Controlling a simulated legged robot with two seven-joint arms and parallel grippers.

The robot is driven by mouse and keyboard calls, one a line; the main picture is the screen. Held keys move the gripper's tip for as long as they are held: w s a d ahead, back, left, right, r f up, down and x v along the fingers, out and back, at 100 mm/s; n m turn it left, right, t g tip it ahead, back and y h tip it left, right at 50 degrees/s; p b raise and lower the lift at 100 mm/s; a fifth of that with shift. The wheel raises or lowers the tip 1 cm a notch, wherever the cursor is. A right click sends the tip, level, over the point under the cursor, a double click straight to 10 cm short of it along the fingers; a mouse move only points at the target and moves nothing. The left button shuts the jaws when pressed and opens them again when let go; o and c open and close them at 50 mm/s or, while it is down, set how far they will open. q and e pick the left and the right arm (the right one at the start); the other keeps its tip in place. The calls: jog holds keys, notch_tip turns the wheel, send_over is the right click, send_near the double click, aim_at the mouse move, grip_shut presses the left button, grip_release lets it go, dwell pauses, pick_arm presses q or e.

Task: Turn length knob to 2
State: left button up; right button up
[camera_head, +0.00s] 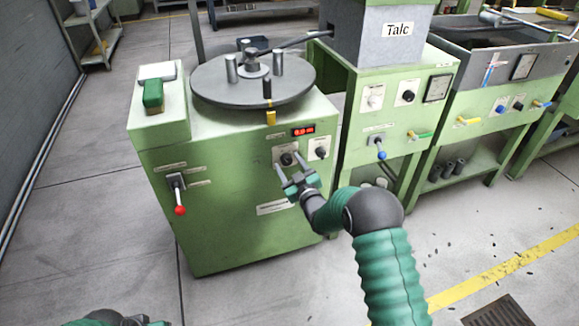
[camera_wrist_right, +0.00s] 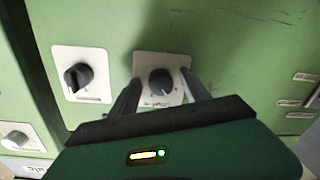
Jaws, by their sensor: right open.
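Two black knobs on white plates sit on the front of the green machine (camera_head: 233,205), below a red digital display (camera_head: 303,131). My right gripper (camera_head: 289,164) is open at the left knob (camera_head: 286,159). In the right wrist view, that knob (camera_wrist_right: 161,82) lies between the two fingers, with a gap on each side. The other knob (camera_head: 320,152) stands clear to the right in the head view; it also shows at left in the wrist view (camera_wrist_right: 78,76). The plate lettering is too small to read. My left gripper (camera_head: 115,320) is cut off at the bottom edge.
A lever with a red ball (camera_head: 180,210) sticks out at the machine's left. A grey round plate (camera_head: 253,82) with pegs tops the machine. The Talc machine (camera_head: 385,100) stands close at right. Open floor lies in front.

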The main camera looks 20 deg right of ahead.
grip_shut()
jog(key=shift+m, duration=0.6)
jog(key=shift+f+m+p, duration=0.1)
jog(key=shift+m+p, duration=0.2)
jog(key=shift+m, duration=0.2)
grip_release()
